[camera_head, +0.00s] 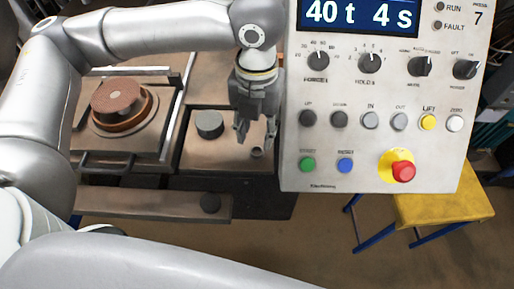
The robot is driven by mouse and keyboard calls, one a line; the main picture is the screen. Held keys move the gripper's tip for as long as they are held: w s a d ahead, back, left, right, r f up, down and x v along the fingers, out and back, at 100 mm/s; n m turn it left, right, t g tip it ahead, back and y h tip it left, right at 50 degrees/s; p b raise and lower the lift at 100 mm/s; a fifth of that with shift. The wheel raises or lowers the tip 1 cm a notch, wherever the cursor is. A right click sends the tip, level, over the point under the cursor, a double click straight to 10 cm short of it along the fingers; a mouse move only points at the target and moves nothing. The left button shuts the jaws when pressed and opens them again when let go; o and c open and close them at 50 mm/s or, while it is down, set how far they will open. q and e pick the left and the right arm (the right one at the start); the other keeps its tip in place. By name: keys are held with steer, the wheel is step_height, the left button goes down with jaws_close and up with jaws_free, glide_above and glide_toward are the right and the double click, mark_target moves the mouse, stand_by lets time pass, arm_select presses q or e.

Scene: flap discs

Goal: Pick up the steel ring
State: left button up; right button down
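A small dark grey round piece (257,153), which looks like the steel ring, lies on the brown metal plate (215,158) at the plate's right side. It is small, and I cannot make out its hole clearly. My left gripper (256,139) points down just above it in this view. Its two fingers are spread with a gap between them, and nothing shows in the gap. I cannot tell whether the fingertips reach down to the piece's height. My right gripper is not in view.
A grey cylinder (210,124) stands on the same plate, left of the gripper. Further left, a brown disc (118,97) sits on a round stack in a press bed. A control panel (380,110) with knobs and buttons stands close on the right. A yellow stool (440,207) is below it.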

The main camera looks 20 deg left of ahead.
mark_target(257, 151)
arm_select(q)
steer(key=shift+f, duration=1)
step_height(257, 151, down, 4)
steer(key=shift+f+p, duration=0.1)
steer(key=shift+p, duration=0.3)
steer(key=shift+c, duration=0.2)
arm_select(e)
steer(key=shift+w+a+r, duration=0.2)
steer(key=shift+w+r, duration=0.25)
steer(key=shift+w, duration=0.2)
arm_select(q)
steer(key=c, duration=0.5)
